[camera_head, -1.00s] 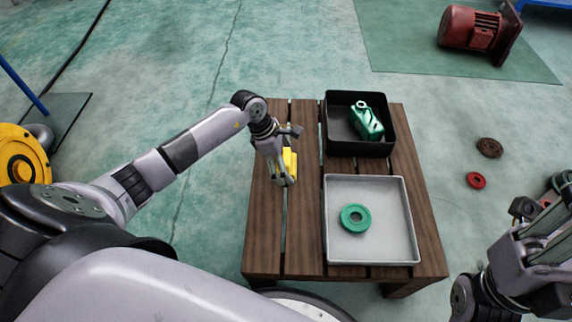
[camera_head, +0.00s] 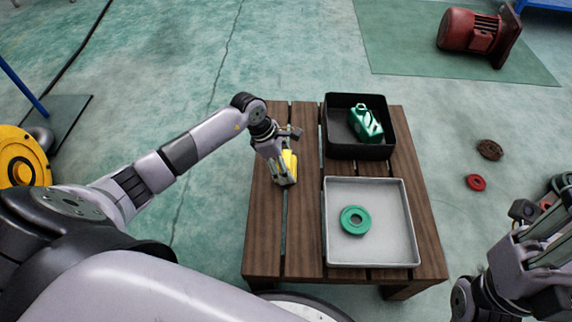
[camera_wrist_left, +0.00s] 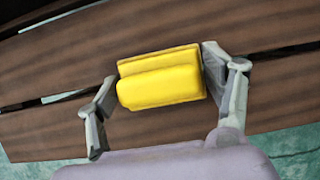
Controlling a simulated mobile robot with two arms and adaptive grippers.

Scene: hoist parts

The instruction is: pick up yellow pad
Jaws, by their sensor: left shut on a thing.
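The yellow pad (camera_head: 290,162) is at the left part of the wooden table, partly hidden by my left gripper (camera_head: 285,181) in the head view. In the left wrist view the pad (camera_wrist_left: 160,78) is a yellow block with a step along its length, between the two fingers of my left gripper (camera_wrist_left: 163,112). The right finger is against its right end. My left gripper is shut on the pad, low over the planks.
The slatted wooden table (camera_head: 263,225) holds a black tray (camera_head: 340,148) with a green part (camera_head: 367,124) and a grey tray (camera_head: 385,240) with a green ring (camera_head: 346,225). Both trays are right of the pad. The table's front left is clear.

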